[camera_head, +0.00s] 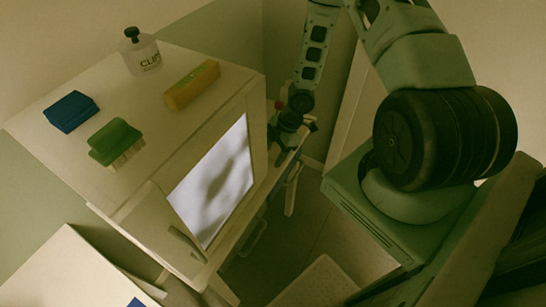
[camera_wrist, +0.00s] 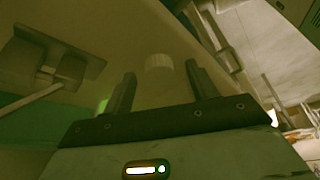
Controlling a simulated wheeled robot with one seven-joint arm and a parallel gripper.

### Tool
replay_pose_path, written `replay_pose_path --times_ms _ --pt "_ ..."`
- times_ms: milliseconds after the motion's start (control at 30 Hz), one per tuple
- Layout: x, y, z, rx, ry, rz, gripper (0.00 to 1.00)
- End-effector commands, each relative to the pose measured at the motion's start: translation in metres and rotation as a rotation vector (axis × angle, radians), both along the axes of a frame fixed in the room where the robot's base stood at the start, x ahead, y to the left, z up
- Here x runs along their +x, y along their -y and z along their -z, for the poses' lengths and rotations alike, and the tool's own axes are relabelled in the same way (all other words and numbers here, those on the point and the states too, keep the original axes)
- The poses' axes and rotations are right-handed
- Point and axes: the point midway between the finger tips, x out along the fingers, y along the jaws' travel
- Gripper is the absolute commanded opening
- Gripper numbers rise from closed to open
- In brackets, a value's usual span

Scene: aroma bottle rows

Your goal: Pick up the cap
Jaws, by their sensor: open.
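A small pale ribbed round cap (camera_wrist: 158,62) shows in the wrist view, on a pale surface. It appears beyond and between the two dark fingertips of my gripper (camera_wrist: 160,76), which are apart with nothing held between them. I cannot tell the exact gap between the fingertips and the cap. In the head view my gripper (camera_head: 282,127) is low behind the right side of the white cabinet, by a narrow ledge or table. I cannot make out the cap in the head view.
The white cabinet (camera_head: 75,165) carries a clear bottle (camera_head: 143,55) with a black top, a yellow box (camera_head: 192,84), a blue block (camera_head: 71,111) and a green brush (camera_head: 116,141). Its front has a bright panel (camera_head: 215,183). Another white surface (camera_head: 65,270) is at lower left.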

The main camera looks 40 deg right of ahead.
Motion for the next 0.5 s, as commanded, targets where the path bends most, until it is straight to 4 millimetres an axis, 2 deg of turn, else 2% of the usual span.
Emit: replay_pose_path --times_ms 133,167,300,333,500 --pt "0.0000 0.0003 -0.0002 0.000 0.000 0.000 0.58" --pt "-0.0001 0.0003 -0.0002 0.000 0.000 0.000 0.52" --pt "0.0000 0.0003 -0.0002 0.000 0.000 0.000 0.13" --pt "-0.0001 0.0003 -0.0002 0.000 0.000 0.000 0.11" --pt "0.0000 0.0004 -0.0003 0.000 0.000 0.000 0.11"
